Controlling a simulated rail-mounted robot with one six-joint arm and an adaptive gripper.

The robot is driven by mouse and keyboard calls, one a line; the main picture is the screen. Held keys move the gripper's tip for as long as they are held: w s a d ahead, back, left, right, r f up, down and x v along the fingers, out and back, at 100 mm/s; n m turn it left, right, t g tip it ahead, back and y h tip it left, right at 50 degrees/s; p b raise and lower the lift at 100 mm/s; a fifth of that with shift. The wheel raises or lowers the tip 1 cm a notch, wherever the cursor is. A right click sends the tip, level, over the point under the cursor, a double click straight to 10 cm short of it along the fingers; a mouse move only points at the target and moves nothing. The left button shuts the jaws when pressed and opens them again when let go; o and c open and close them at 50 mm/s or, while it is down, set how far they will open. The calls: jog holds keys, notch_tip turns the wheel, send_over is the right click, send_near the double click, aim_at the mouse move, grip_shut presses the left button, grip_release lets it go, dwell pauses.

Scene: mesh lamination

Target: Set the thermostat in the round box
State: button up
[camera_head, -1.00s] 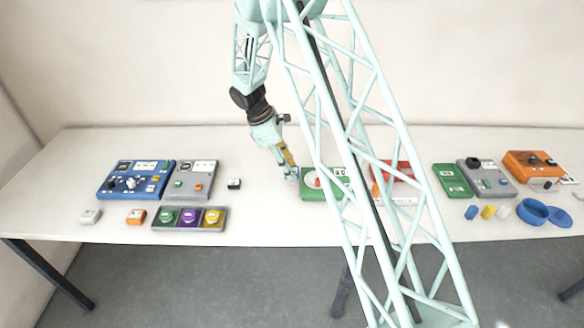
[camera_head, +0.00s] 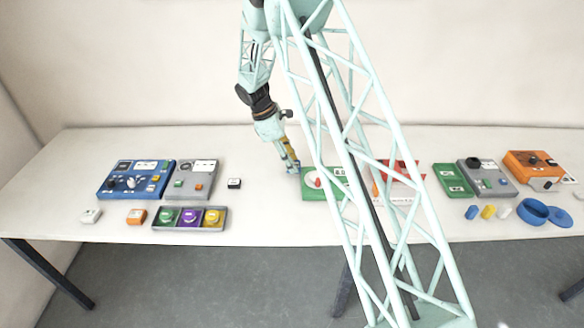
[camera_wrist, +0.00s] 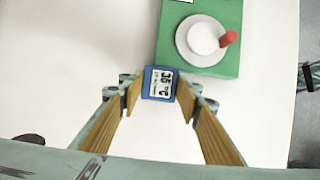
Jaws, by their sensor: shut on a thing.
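The thermostat (camera_wrist: 160,83) is a small blue block with a white display reading about 35 °C. It sits between the fingertips of my gripper (camera_wrist: 161,88) in the wrist view, and the gripper is shut on it. In the head view my gripper (camera_head: 294,169) points down just left of a green board; I cannot tell how high the thermostat is over the table. The round box (camera_head: 532,212) is blue and open at the right end of the table. Its blue round lid (camera_head: 559,217) lies beside it on the right.
The green board (camera_wrist: 226,67) with a white dial and red knob is close beside my gripper. Yellow, white and blue small pieces lie left of the round box. An orange device (camera_head: 540,172) stands behind it. My lattice column hides part of the table's middle.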

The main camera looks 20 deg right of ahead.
jog(key=shift+f, duration=1.25)
jog(key=shift+f, duration=0.15)
jog(key=o, duration=0.9)
jog(key=shift+p+v, duration=0.3)
jog(key=shift+v, duration=5.85)
